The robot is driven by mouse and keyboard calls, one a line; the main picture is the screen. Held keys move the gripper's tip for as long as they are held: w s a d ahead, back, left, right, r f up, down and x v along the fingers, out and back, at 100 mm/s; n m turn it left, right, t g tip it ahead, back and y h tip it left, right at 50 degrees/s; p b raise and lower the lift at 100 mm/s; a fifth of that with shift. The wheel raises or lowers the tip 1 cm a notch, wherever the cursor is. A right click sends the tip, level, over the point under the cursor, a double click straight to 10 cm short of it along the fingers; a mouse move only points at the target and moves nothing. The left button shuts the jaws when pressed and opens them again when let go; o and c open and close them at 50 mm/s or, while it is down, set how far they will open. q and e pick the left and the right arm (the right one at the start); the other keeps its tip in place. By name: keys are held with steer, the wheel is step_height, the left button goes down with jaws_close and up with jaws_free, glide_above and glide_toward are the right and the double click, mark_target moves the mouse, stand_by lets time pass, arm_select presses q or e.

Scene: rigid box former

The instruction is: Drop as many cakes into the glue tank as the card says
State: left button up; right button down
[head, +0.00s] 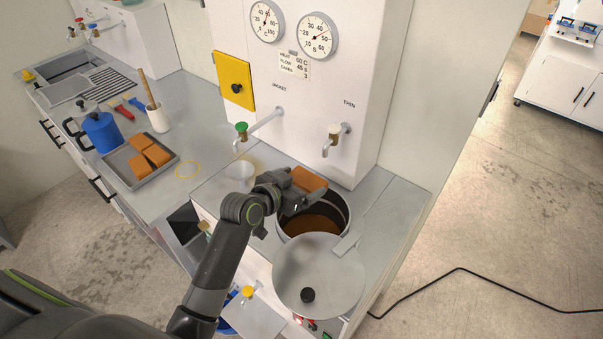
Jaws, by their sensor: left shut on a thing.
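My left gripper (299,191) is shut on an orange-brown cake (309,179) and holds it above the open glue tank (343,207). Brown glue (312,223) shows inside the tank, partly hidden by my gripper. The card (294,66) on the white panel is small; its bottom line appears to read cakes 3. A grey tray (168,170) on the left counter holds three visible orange cakes (157,155). The round grey lid (318,272) with a black knob sits at the tank's front, its edge close to the opening. My right gripper is not in view.
A green-handled tap (241,128) and a white-handled tap (334,131) stick out from the panel behind the tank. A blue pot (100,131) and a white jar (157,120) stand behind the tray.

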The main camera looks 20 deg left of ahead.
arm_select(q)
step_height(320, 180, down, 6)
steer(key=b, duration=0.6)
steer(key=shift+w+d, duration=0.15)
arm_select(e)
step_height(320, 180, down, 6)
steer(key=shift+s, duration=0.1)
arm_select(q)
steer(key=o, duration=0.9)
steer(key=shift+c, duration=0.2)
steer(key=b+v, duration=0.2)
steer(key=v, duration=1.5)
steer(key=shift+s, duration=0.25)
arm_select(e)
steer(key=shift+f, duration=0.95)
